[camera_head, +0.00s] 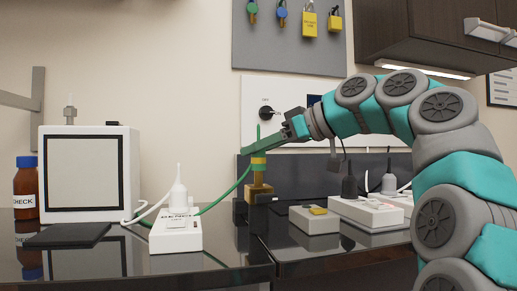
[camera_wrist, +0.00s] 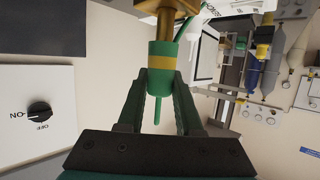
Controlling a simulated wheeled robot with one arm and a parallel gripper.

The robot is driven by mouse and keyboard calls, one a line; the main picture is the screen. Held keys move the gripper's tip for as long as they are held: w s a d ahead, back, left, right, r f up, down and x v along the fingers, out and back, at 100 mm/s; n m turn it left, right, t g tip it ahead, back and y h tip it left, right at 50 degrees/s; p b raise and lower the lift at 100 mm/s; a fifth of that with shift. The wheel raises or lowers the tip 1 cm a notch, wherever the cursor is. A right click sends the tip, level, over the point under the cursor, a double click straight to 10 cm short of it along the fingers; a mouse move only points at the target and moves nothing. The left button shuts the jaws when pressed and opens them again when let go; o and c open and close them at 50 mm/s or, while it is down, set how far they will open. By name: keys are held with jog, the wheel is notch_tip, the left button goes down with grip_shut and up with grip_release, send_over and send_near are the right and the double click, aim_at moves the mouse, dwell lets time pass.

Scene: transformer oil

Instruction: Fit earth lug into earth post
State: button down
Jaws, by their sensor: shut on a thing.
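The earth lug (camera_head: 259,161) is a green sleeve with a yellow band and a thin green stem pointing up. My gripper (camera_head: 253,147) comes from the right and is shut on its green upper part, holding it upright. The wrist view shows the lug (camera_wrist: 161,62) between the two fingers of my gripper (camera_wrist: 160,88). A brass post (camera_head: 258,191) with a block-like base is directly below the lug in the head view. The post also shows at the top of the wrist view (camera_wrist: 172,18). Lug and post look in line; how deeply they are joined is hidden.
A green cable (camera_head: 224,192) runs from the lug to the lower left. A white socket block (camera_head: 176,238) with a white nozzle stands left on the dark glossy bench. A grey block (camera_head: 314,220) and white units (camera_head: 367,213) stand right. A rotary switch (camera_head: 267,113) is on the wall panel.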

jog(key=shift+f+b, duration=1.35)
jog(key=shift+f, duration=0.1)
jog(key=c, duration=0.5)
grip_release()
jog(key=shift+r, duration=0.1)
jog(key=p+v, duration=0.1)
jog(key=v, duration=0.6)
jog(key=shift+s+d, duration=0.2)
jog(key=shift+d, duration=0.15)
jog(key=shift+s, duration=0.1)
